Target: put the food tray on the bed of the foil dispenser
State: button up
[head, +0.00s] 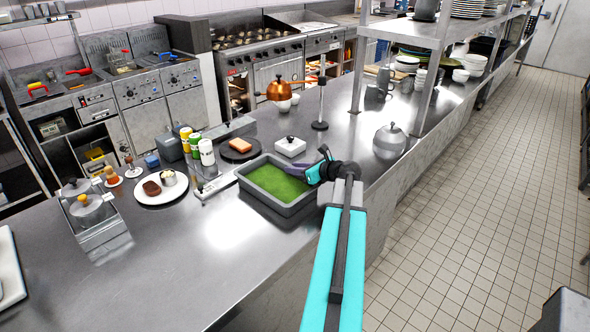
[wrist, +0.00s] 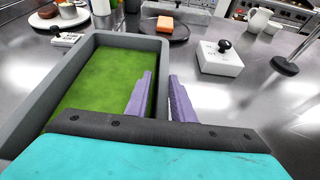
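The food tray (head: 252,195) is a deep grey rectangular tray with green food in it, level at the counter's front edge. In the wrist view the tray (wrist: 67,75) fills the left half. My gripper (head: 318,168) is at its right wall. In the wrist view my gripper's purple fingers (wrist: 161,76) straddle that wall, one inside over the food and one outside, with a narrow gap that the wall appears to fill. I cannot identify the foil dispenser for certain; a long low grey unit (head: 229,129) stands behind the dark plate.
A white box with a black knob (head: 290,147) stands behind my gripper, near a lamp stand (head: 320,125). A dark plate with an orange block (head: 240,150), several bottles and a flat scale-like device (head: 214,186) are close by.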

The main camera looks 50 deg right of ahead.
jog(key=shift+r, duration=0.1)
jog(key=b+v, duration=0.2)
jog(key=v, duration=1)
jog(key=shift+o, duration=0.4)
jog(key=w+n, duration=0.1)
jog(key=n, duration=0.2)
jog(key=w+n+g+y, duration=0.1)
jog(key=n, duration=0.2)
jog(key=w+r+n+g, duration=0.1)
jog(key=n, duration=0.2)
jog(key=shift+a+n, duration=0.15)
jog(key=shift+n, duration=0.25)
jog(key=n, duration=0.2)
jog(key=w+n+g, duration=0.1)
jog(key=n, duration=0.1)
jog(key=shift+r+y, duration=0.2)
jog(key=shift+y, duration=0.1)
notch_tip(320, 180, up, 7)
jog(key=w+n+g, duration=0.1)
jog(key=n+g, duration=0.2)
jog(key=n, duration=0.8)
jog(key=w+n+g+h, duration=0.1)
jog(key=w+n+g, duration=0.1)
jog(key=n, duration=0.9)
jog(key=shift+d+r+g, duration=0.2)
jog(key=shift+d+g, duration=0.15)
jog(key=shift+g, duration=0.25)
